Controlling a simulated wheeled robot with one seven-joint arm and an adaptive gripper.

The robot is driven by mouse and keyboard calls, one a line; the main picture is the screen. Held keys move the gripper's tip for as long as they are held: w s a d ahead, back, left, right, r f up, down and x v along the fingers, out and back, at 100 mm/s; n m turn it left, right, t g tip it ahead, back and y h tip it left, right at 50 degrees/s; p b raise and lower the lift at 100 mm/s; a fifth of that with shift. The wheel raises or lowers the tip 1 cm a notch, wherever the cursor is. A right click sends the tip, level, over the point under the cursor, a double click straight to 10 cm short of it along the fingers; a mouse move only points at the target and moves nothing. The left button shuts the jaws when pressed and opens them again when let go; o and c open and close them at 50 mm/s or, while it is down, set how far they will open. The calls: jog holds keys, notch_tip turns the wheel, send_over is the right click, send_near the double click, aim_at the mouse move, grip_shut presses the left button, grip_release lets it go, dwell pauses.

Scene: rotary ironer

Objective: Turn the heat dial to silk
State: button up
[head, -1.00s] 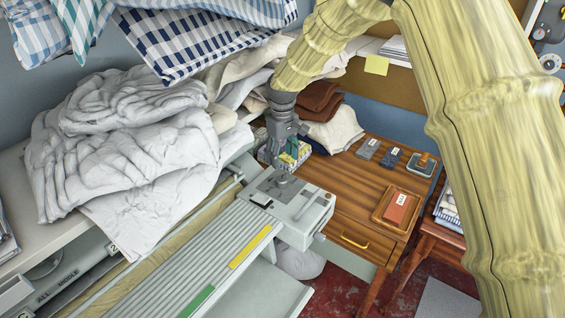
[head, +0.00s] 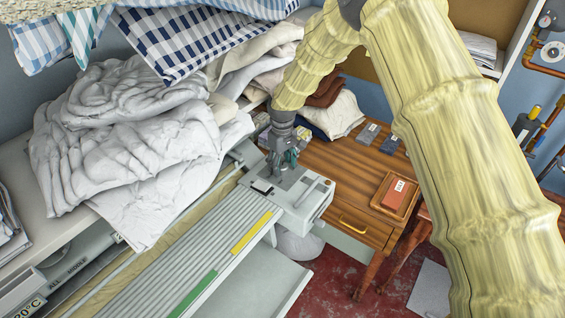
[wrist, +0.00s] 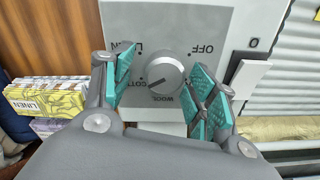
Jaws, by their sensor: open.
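The heat dial (wrist: 158,72) is a round pale knob on the grey control panel (wrist: 218,25) in the wrist view. Upside-down labels around it read OFF, WOOL and partly covered words starting COTT and LIN. No silk label is readable, and I cannot tell surely where the dial points. My gripper (wrist: 163,68) is open, with one teal-padded finger on each side of the dial and gaps showing. In the head view, my gripper (head: 284,163) is over the panel (head: 308,200) at the ironer's end and hides the dial.
A white lever or switch (wrist: 248,78) marked 0 sits right of the dial. The ribbed ironer top (head: 190,250) extends lower left. White linen (head: 130,150) is heaped behind it.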

jog(key=shift+s+r, duration=0.3)
jog(key=shift+s, duration=0.35)
jog(key=shift+w+f, duration=0.45)
jog(key=shift+c, duration=0.7)
jog(key=c, duration=0.4)
jog(key=shift+s+r, duration=0.1)
jog(key=shift+r, duration=0.1)
jog(key=c, duration=0.5)
jog(key=m+b, duration=0.2)
jog(key=m, duration=0.3)
jog(key=shift+m, duration=0.4)
jog(key=m+b, duration=0.1)
jog(key=m, duration=0.4)
jog(key=shift+r+m, duration=0.1)
jog(key=shift+m, duration=0.3)
